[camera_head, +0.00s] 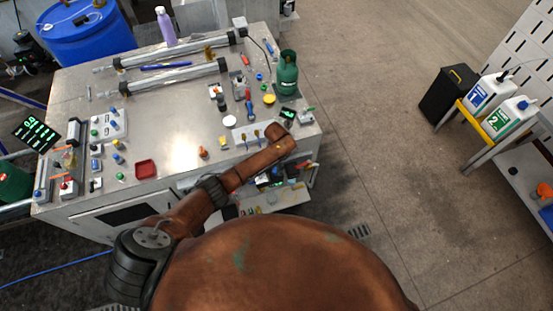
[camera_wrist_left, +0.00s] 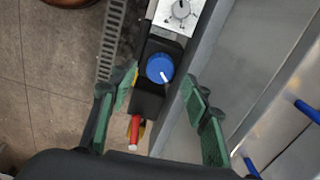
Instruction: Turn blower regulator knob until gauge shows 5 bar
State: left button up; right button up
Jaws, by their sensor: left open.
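In the left wrist view a round blue knob (camera_wrist_left: 160,68) with a white mark sits on a black block (camera_wrist_left: 148,102). The mark points toward the lower right of the picture. My left gripper (camera_wrist_left: 160,94) is open, its green-padded fingers on either side of the block below the knob. No contact with the knob is visible. Above the knob is a white plate (camera_wrist_left: 175,22) with a scale and a round grey part, cut off by the picture's edge. I cannot make out a pressure reading. In the head view my left arm reaches over the workbench's front edge. My right gripper is not in view.
The metal workbench (camera_head: 185,130) carries many small parts, a green gas bottle (camera_head: 287,73) and a purple bottle (camera_head: 166,27).

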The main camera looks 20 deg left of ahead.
pick_arm(q)
notch_tip(320, 180, up, 9)
dwell(0.3)
dwell(0.5)
